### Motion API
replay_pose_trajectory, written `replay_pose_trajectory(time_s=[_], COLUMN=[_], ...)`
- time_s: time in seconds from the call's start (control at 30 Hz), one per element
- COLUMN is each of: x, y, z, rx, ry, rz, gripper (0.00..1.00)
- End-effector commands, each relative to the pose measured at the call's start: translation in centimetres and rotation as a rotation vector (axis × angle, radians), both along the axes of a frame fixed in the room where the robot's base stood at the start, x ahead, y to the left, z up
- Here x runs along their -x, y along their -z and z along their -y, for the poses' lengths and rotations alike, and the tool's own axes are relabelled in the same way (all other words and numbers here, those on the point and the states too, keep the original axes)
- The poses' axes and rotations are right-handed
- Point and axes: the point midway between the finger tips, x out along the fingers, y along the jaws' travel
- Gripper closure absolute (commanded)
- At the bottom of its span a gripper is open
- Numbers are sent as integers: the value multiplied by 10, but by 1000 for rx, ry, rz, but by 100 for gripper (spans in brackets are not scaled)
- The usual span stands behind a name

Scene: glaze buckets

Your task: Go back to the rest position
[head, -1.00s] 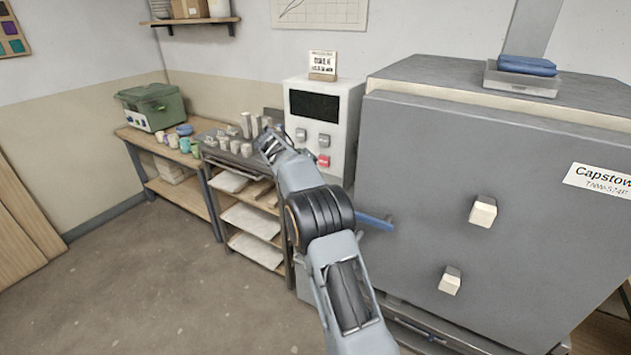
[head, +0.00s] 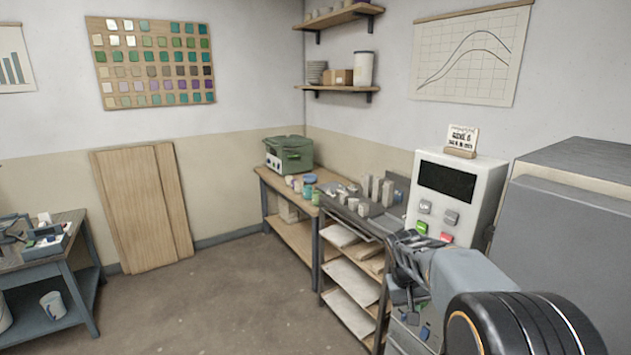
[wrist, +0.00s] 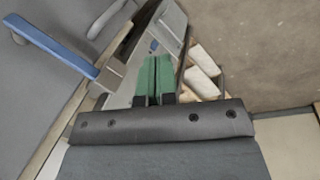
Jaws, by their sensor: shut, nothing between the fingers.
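My gripper (head: 408,262) is in the lower right of the head view, in front of the shelf cart and the control box. In the wrist view its green fingertips (wrist: 155,75) are together with nothing between them. My arm reaches in from the lower right corner of the head view. The gripper is apart from the cups and posts on the cart top, as far as I can see.
The white control box (head: 448,195) and grey kiln (head: 570,220) stand at the right. A blue-grey bench (head: 50,285) is at left. The middle floor is clear.

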Motion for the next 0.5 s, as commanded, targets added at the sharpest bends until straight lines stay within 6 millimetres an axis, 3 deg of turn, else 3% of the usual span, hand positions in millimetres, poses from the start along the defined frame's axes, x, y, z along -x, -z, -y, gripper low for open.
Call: replay_pose_trajectory(time_s=[0.03, 0.2, 0.4, 0.5], x=[23, 92, 154, 174], y=[-7, -14, -17, -20], z=[-11, -40, -60, -65], rx=[-38, -153, -226, -239], ry=[-21, -66, -75, -76], rz=[32, 140, 251, 292], gripper=[100, 100, 100, 100])
